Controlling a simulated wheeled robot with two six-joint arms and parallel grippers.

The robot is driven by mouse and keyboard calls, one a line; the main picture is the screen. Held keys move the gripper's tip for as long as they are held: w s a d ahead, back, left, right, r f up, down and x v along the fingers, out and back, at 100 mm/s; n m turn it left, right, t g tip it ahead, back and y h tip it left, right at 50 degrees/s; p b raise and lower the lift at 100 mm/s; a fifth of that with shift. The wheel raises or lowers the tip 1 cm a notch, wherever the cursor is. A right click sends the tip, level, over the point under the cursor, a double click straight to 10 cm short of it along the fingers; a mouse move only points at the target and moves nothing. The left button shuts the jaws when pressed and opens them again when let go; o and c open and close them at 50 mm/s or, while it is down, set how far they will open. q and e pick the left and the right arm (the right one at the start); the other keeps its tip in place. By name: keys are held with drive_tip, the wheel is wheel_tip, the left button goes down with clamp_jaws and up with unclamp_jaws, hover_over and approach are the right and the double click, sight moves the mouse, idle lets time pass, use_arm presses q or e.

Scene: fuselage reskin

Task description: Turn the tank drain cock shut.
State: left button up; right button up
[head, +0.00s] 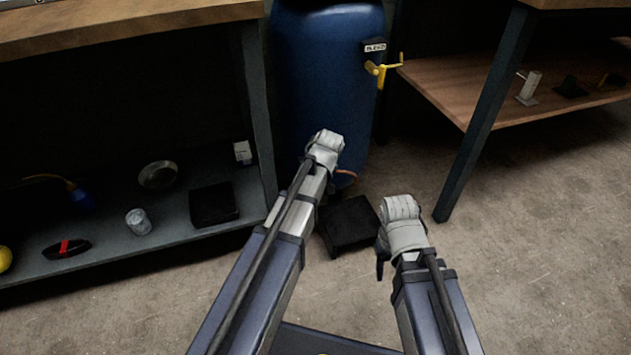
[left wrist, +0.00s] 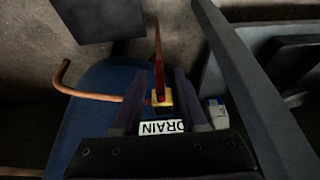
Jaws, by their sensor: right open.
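The drain cock shows in the left wrist view as a red lever (left wrist: 159,80) on a small yellow body (left wrist: 162,98), beside an upside-down DRAIN label (left wrist: 162,127). The two dark fingers of my left gripper (left wrist: 157,85) stand apart on either side of the lever, with gaps showing. In the head view my left gripper (head: 325,148) is at the foot of the blue tank (head: 325,75) and hides the cock. A bit of copper pipe (head: 346,174) shows beside it. My right gripper (head: 400,210) is open and empty above the floor, right of the tank's foot.
A yellow bleed valve (head: 381,70) sticks out of the tank higher up. A black box (head: 348,224) stands on the floor below the tank. A shelf unit (head: 170,222) with several items is at left, a bench leg (head: 485,115) at right. The floor at right is clear.

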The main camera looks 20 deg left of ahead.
use_arm(q)
drive_tip(key=shift+r, duration=0.1)
drive_tip(key=p+v, duration=0.7)
drive_tip(key=shift+r, duration=0.25)
drive_tip(key=shift+s+d, duration=0.15)
idle(0.3)
drive_tip(key=s+d+r+m+g+p, duration=0.1)
drive_tip(key=s+d+r+m+p, duration=0.25)
drive_tip(key=s, duration=0.35)
drive_tip(key=s+d+r+m+g+h+p, duration=0.1)
drive_tip(key=s+d+r+m+g+p, duration=0.2)
drive_tip(key=s, duration=0.5)
drive_tip(key=s+d+r+m+p, duration=0.4)
drive_tip(key=s+d+m+p, duration=0.1)
drive_tip(key=s, duration=0.2)
wheel_tip(320, 180, up, 36)
drive_tip(key=p, duration=3.6)
drive_tip(key=shift+w+a+f+n, duration=0.2)
drive_tip(key=shift+w+f+n, duration=0.05)
drive_tip(key=shift+w+n, duration=0.2)
